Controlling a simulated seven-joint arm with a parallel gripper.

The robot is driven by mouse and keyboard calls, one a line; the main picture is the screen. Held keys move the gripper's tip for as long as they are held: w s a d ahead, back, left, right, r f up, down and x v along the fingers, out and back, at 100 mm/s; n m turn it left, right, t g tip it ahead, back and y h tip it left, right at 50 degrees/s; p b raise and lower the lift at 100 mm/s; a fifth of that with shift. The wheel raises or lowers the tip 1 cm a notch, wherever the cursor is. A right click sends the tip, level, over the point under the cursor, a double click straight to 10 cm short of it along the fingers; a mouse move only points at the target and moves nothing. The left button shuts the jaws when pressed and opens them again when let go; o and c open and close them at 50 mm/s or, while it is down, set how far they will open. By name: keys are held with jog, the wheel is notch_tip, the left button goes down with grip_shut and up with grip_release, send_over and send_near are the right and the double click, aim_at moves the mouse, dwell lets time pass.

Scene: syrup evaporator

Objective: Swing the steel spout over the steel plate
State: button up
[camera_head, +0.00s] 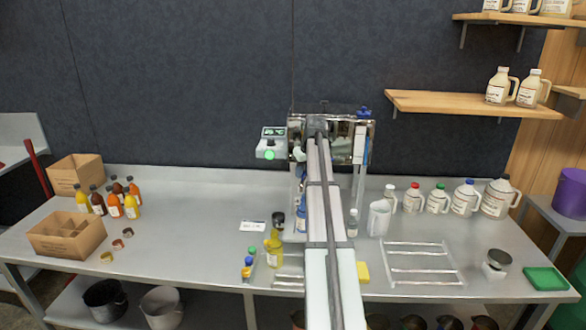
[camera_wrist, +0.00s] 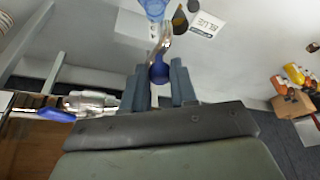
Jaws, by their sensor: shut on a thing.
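In the wrist view, my gripper (camera_wrist: 161,80) is shut on a blue ball-shaped knob (camera_wrist: 160,73). A shiny steel spout (camera_wrist: 165,45) runs from the knob toward a clear blue-tinted container (camera_wrist: 154,8). A pale flat square (camera_wrist: 131,27) lies beside that container; I cannot tell whether it is the steel plate. In the head view, my arm covers the gripper, the knob and the spout. The shiny steel evaporator (camera_head: 340,141) stands behind my arm. The blue-tinted container (camera_head: 301,215) shows just left of my arm.
A label card (camera_head: 252,226) and a yellow bottle (camera_head: 273,249) stand left of my arm. A white pitcher (camera_head: 379,218), several jugs (camera_head: 438,199) and a wire rack (camera_head: 423,268) are to the right. Another blue-handled valve (camera_wrist: 58,115) shows in the wrist view. The left-middle bench (camera_head: 180,237) is clear.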

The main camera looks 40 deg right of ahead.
jog(key=shift+s+d, duration=0.15)
dwell(0.3)
jog(key=shift+s+d, duration=0.15)
jog(key=shift+s, duration=0.1)
jog(key=o, duration=0.6)
jog(key=v, duration=0.5)
dwell(0.7)
dwell(0.4)
